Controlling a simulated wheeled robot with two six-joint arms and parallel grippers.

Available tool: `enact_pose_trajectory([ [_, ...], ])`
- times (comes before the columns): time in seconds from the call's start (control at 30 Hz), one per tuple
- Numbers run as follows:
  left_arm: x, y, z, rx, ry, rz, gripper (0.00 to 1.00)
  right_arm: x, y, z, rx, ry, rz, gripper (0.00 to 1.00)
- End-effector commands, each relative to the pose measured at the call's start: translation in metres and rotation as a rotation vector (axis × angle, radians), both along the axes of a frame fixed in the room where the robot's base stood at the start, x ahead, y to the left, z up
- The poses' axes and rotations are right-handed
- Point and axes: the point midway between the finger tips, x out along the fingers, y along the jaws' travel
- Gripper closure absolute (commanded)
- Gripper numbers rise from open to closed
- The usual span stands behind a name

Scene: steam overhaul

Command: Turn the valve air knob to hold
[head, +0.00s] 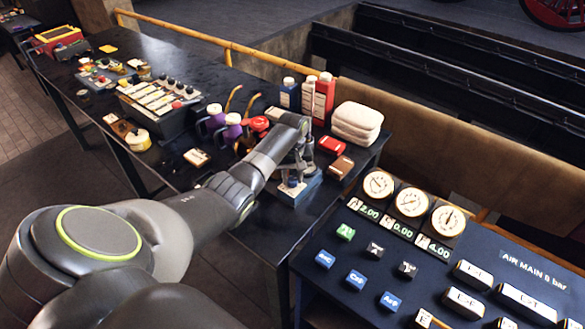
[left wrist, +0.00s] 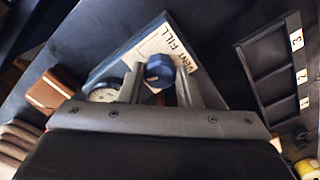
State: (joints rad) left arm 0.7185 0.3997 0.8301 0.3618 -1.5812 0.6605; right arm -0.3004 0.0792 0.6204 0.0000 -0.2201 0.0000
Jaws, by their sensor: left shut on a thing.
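A dark blue knob (left wrist: 158,68) sits on a small blue unit with a pale label plate (left wrist: 182,48) reading VENT and FILL. The word hold is not readable. A round dial gauge (left wrist: 106,90) stands beside the knob, partly hidden by a finger. In the head view the blue unit (head: 312,187) lies near the front edge of the dark table. My left gripper (head: 292,176) reaches down over it, and its fingers also show in the left wrist view (left wrist: 160,84), one on each side of the knob, shut on it. My right gripper is out of view.
Red and blue containers (head: 324,98), folded cloths (head: 357,123), a brown block (head: 341,166) and a red box (head: 331,146) stand close behind the unit. A control desk with gauges (head: 411,203) and buttons is at front right.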

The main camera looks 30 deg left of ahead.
Motion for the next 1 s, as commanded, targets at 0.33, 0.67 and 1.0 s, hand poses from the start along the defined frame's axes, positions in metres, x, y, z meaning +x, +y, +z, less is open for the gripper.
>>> enact_pose_trajectory([
  [0.33,0.002,0.001,0.005,0.003,-0.003,0.282,0.92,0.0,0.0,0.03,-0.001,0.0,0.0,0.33],
  [0.67,0.002,0.001,0.003,0.003,-0.005,0.433,0.92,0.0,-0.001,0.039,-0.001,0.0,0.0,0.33],
  [1.0,0.002,0.001,0.002,0.003,-0.007,0.469,0.92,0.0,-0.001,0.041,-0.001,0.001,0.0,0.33],
])
